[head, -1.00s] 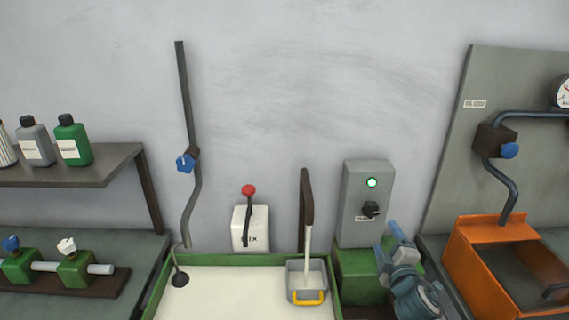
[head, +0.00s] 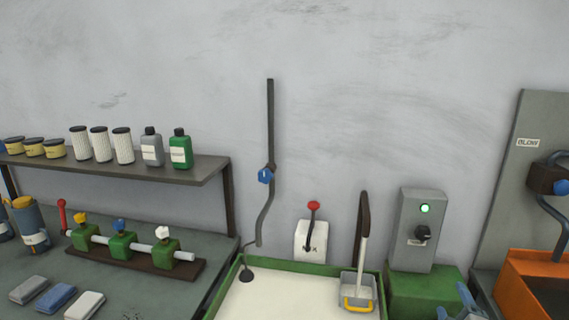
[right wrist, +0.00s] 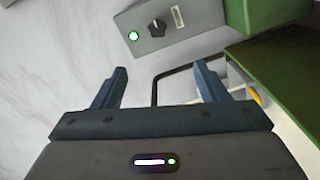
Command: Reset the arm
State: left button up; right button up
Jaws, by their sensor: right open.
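My right gripper (head: 460,308) shows only in part at the bottom edge of the head view, in front of the green block under the grey switch box. In the right wrist view its two blue-grey fingers (right wrist: 158,88) stand apart with nothing between them. The grey switch box (head: 417,232) has a lit green lamp and a black knob; it also shows in the right wrist view (right wrist: 165,22), beyond the fingers. My left gripper is in neither view.
A green-rimmed tray (head: 232,290) holds a small grey box (head: 359,287) with a yellow handle. A white lever box (head: 311,241) with a red knob stands behind it. An orange bin (head: 515,290) is at right. Bottles and filters stand on a shelf (head: 200,170) at left.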

jog(key=s+a+f+m+g, duration=0.3)
jog(key=s+f+m+g, duration=0.1)
jog(key=s+f, duration=0.25)
jog(key=s+a+f+m+g, duration=0.3)
jog(key=s+f, duration=0.3)
jog(key=s, duration=0.2)
jog(key=s+a+f+m+g+y, duration=0.2)
jog(key=s+a+f+g, duration=0.15)
jog(key=s, duration=0.45)
jog(key=s+a+f+m+g+y, duration=0.2)
jog(key=s+a+g, duration=0.15)
jog(key=s, duration=0.45)
notch_tip(320, 180, down, 30)
jog(key=d, duration=0.3)
jog(key=s+f+g, duration=0.2)
jog(key=s+f, duration=1.6)
jog(key=f, duration=0.1)
jog(key=shift+d+f+b, duration=0.3)
jog(key=shift+d, duration=0.1)
